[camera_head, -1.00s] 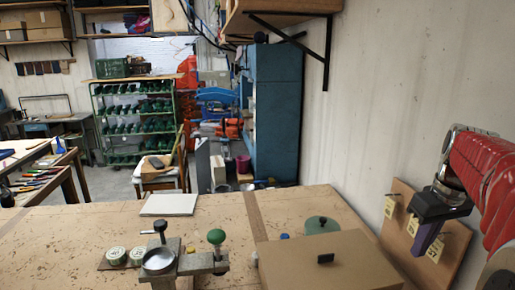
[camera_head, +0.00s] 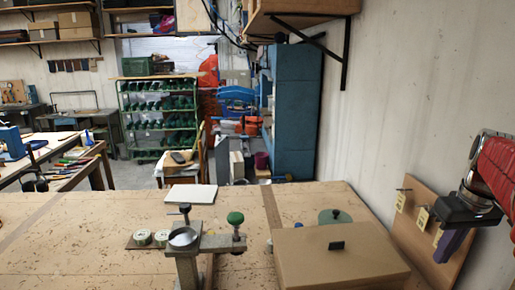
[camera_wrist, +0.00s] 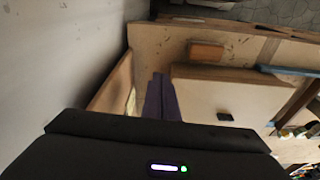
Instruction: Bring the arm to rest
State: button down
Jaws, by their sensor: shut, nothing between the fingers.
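My gripper (camera_head: 452,246) is at the right of the head view, at the end of my red arm. Its purple fingers are shut together and empty. They point down in front of the wooden tag board (camera_head: 415,212), to the right of the cardboard box (camera_head: 340,258). In the wrist view the purple fingers (camera_wrist: 161,98) show side by side above the dark gripper body. The box (camera_wrist: 215,95) lies to their right there. I cannot tell whether the fingers touch the board.
On the workbench (camera_head: 100,215) stand a metal clamp device with a green knob (camera_head: 235,218), two round tins (camera_head: 150,238), a white pad (camera_head: 191,194) and a green round lid (camera_head: 334,216). The wall (camera_head: 420,90) is close on the right. A shelf (camera_head: 300,10) hangs above.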

jog(key=s+a+f+t, duration=0.1)
jog(key=s+a+f, duration=0.1)
jog(key=a, duration=0.7)
jog(key=s+a+f+t, duration=0.1)
jog(key=s+a, duration=0.4)
jog(key=a, duration=0.5)
jog(key=s+a+f+t, duration=0.1)
jog(key=s+a+f, duration=0.2)
jog(key=a, duration=0.7)
jog(key=shift+s+f+n+t, duration=0.3)
jog(key=shift+t, duration=0.1)
